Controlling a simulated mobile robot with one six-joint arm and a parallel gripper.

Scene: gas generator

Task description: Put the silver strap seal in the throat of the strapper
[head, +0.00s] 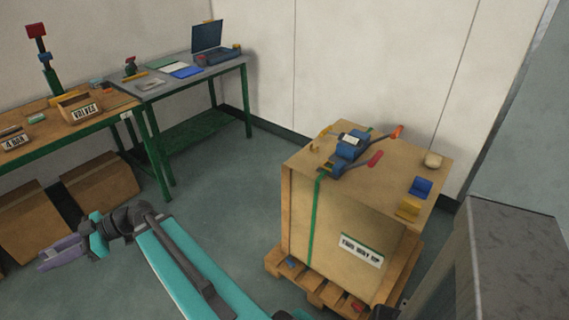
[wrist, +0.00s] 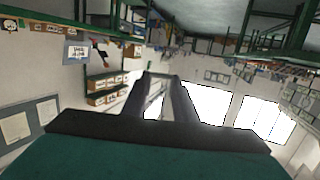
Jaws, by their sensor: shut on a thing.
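The strapper (head: 350,147) is a blue tool with red-tipped levers, on top of the wooden crate (head: 300,165), with the green strap (head: 316,215) running down the crate's side. Its throat is too small to make out. My gripper (head: 48,260) is at the far left, low and well away from the crate. In the wrist view my gripper (wrist: 160,78) has its fingers shut on a small thin greyish piece at the tips, which looks like the silver strap seal (wrist: 161,76). The seal cannot be made out in the head view.
The crate stands on a pallet (head: 325,292), with blue and yellow blocks (head: 415,197) and a pale round thing (head: 433,160) on top. A grey cabinet (head: 510,260) is at the right. Green-legged benches (head: 180,82) line the back left. Floor between is clear.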

